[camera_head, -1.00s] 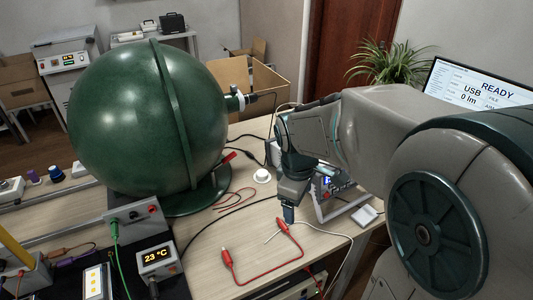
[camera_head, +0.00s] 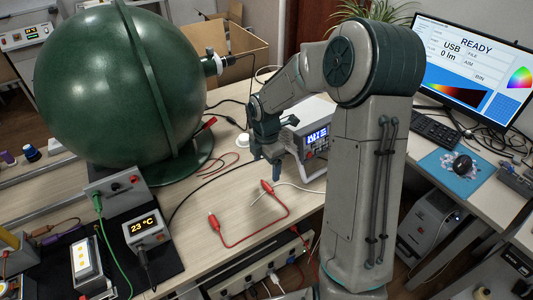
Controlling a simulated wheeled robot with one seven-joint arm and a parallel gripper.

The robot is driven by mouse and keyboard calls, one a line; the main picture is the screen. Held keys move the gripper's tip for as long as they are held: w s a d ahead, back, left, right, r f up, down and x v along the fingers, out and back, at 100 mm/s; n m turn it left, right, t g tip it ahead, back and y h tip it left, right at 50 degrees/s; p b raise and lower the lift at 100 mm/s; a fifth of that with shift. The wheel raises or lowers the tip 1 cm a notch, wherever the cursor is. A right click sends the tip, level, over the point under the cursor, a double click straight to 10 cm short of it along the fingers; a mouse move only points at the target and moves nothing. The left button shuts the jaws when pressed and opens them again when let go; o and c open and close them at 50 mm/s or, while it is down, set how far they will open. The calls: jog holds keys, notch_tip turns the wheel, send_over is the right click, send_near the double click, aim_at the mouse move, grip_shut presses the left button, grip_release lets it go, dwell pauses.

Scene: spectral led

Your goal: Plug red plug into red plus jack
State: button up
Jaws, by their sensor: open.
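A red lead lies on the wooden table, with one red plug (camera_head: 213,221) at its left end and another red plug (camera_head: 267,187) at its upper end. My gripper (camera_head: 277,176) is open and points down, close above and just right of the upper plug. Nothing shows held in it. A power supply (camera_head: 317,137) with a lit blue display stands right behind my gripper. A small red spot, perhaps a jack, shows low on its front, but its marking is too small to read. A grey box (camera_head: 112,187) at left has a green plug in it and a red fitting (camera_head: 133,179).
A large green sphere (camera_head: 120,80) stands at the back left. A 23 °C display box (camera_head: 148,229) and a lamp block (camera_head: 86,263) stand on a black mat. A white cable runs near my gripper.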

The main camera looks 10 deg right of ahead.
aim_at(267, 184)
notch_tip(267, 184, down, 9)
jog(key=shift+r, duration=0.2)
jog(key=c, duration=1.1)
jog(key=shift+r+p, duration=1.45)
jog(key=shift+r, duration=0.35)
jog(key=shift+c, duration=0.2)
